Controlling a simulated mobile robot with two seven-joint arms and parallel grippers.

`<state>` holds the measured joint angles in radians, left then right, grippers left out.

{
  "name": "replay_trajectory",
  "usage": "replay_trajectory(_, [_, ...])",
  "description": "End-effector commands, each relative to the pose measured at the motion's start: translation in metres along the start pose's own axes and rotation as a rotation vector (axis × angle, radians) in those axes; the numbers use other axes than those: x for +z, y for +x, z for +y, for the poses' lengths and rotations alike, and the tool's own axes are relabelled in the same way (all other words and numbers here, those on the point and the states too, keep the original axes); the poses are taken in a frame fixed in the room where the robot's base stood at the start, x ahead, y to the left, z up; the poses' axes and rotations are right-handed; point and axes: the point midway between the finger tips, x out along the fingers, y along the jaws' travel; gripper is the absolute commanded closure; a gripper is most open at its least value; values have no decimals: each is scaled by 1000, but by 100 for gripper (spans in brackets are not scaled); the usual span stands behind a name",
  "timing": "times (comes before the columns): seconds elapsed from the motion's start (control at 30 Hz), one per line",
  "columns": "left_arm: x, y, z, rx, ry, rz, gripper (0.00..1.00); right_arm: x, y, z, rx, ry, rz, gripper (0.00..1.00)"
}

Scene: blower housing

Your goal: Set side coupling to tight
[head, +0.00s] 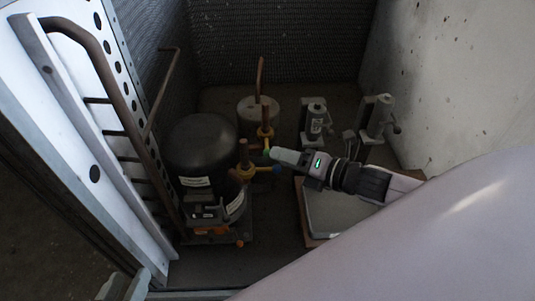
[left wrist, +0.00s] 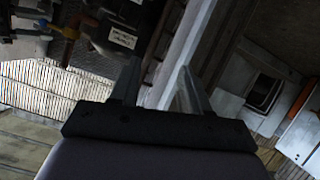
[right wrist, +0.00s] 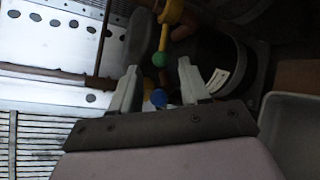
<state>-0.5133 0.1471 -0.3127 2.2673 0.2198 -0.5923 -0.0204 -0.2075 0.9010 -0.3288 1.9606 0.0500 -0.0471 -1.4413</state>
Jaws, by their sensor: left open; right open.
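Two brass valve fittings stand by the black compressor (head: 203,145). The nearer fitting (head: 245,168) has a lever ending in a blue knob (head: 276,169). No label shows which is the side coupling. My right gripper (head: 274,154) is beside these knobs. My left gripper (left wrist: 159,66) is open and empty, outside the head view.
A brown pipe (head: 112,85) runs along the perforated white panel (head: 85,120) at left. A grey canister (head: 258,112) and two clamp-like units (head: 314,120) stand behind. A shallow tray (head: 322,228) lies below my right arm, which hides the lower right.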

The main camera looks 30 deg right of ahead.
Motion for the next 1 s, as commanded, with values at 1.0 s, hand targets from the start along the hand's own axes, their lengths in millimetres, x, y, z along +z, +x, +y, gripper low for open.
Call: replay_trajectory(1.0, [2,10,12,67,-63,23,54,0,53,0,-1,1,1,74])
